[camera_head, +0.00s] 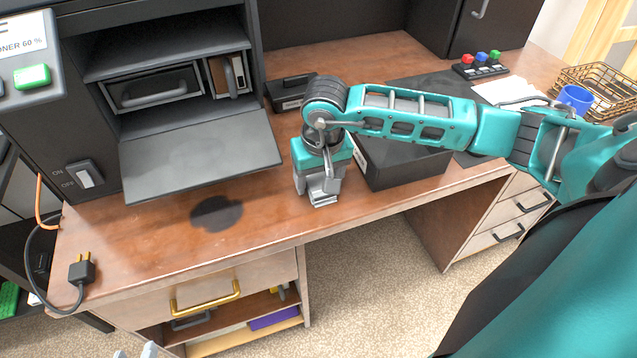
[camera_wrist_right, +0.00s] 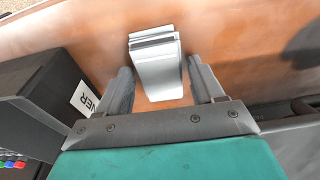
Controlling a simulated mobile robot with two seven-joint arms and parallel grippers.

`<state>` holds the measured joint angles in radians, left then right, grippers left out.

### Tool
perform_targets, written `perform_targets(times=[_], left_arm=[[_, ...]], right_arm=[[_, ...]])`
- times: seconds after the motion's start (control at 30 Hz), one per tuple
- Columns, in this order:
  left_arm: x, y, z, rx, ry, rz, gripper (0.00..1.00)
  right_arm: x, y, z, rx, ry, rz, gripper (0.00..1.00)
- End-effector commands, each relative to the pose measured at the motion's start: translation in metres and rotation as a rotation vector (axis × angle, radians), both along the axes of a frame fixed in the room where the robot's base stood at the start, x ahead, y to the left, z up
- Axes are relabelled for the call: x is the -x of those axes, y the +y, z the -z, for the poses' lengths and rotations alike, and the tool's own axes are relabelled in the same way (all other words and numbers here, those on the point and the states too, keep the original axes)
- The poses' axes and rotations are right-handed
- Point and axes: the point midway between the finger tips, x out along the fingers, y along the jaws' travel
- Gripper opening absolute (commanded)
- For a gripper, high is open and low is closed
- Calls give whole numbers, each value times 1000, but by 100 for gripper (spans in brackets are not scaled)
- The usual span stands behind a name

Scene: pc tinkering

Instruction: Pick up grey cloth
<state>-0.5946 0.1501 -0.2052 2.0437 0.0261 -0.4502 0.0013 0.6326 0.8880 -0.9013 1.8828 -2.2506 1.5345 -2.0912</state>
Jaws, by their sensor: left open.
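The grey cloth (camera_wrist_right: 160,70), a light grey folded-looking piece, is on the brown desk between the fingers of my right gripper (camera_wrist_right: 163,88) in the right wrist view. Gaps show on both sides, so the gripper is open. In the head view my right gripper (camera_head: 319,190) points down at the desk's front edge, and the cloth (camera_head: 323,200) shows low between its fingers, partly hidden. My left gripper (camera_head: 136,351) shows only as grey tips at the bottom edge of the head view, open, below the drawer front.
A black box (camera_head: 405,165) stands close right of my right gripper. A printer's (camera_head: 40,140) dark lowered flap (camera_head: 200,160) is to the left, with a dark stain (camera_head: 216,213) in front. A power plug (camera_head: 82,270) lies at the desk's left. The desk front between stain and gripper is clear.

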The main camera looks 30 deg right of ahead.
Motion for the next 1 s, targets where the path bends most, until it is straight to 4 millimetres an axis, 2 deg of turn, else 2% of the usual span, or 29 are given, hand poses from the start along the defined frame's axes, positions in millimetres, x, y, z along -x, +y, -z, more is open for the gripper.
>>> perform_targets(times=[0.07, 0.43, 0.77, 0.87, 1.0], left_arm=[[0, 0, 0, 0, 0, 0, 43], [0, 0, 0, 0, 0, 0, 43], [3, 0, 1, 0, 7, 0, 43], [4, 0, 1, 0, 9, 0, 43], [4, 0, -2, -1, 7, 0, 43]], right_arm=[[0, 0, 0, 0, 0, 0, 59], [0, 0, 0, 0, 0, 0, 24], [0, 0, -4, 0, -1, 0, 23], [-1, 0, -12, 1, -2, 0, 23], [-1, -1, -33, 2, -5, 0, 23]])
